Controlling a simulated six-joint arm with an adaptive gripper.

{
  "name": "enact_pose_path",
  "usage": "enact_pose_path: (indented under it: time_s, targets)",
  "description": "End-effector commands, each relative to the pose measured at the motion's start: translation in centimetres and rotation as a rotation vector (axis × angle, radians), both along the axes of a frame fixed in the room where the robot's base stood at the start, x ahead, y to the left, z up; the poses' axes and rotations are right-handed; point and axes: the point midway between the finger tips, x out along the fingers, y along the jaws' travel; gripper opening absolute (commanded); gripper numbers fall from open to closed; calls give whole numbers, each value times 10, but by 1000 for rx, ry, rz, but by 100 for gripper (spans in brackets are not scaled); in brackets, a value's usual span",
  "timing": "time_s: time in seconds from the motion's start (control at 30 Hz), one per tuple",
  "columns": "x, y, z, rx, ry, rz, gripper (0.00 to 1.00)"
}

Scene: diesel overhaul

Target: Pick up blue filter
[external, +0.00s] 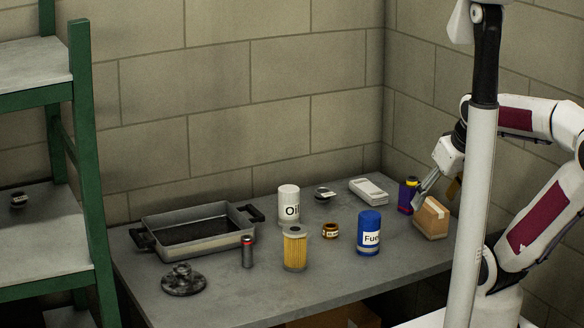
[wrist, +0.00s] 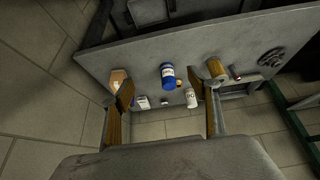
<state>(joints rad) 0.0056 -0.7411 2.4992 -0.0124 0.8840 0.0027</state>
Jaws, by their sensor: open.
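The blue filter (external: 369,233), a blue can labelled "Fuel", stands upright on the grey table in the external view. It also shows in the wrist view (wrist: 167,77), between my two fingers but farther off. My gripper (external: 423,197) is at the right of the table in the external view, to the right of the blue filter and apart from it. In the wrist view my gripper (wrist: 168,105) has its fingers wide apart with nothing held between them. A pole hides part of my arm.
A cardboard box (external: 431,218) and a purple bottle (external: 408,195) are close to my gripper. A yellow filter (external: 295,248), white Oil can (external: 289,203), small orange jar (external: 330,230) and grey tray (external: 197,229) stand left of the blue filter. The table's front edge (external: 400,281) is clear.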

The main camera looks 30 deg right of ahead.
Motion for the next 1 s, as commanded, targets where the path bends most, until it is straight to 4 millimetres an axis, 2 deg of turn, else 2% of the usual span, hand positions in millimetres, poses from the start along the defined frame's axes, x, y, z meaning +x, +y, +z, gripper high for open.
enact_pose_path:
  time_s: [0.17,0.6,0.8,1.0]
  targets:
    - [21,-19,1,-54,-33,-24,60]
    - [117,-97,9,-290,-195,-28,60]
    - [157,-121,8,-368,-264,28,60]
    - [194,-135,0,-413,-325,113,60]
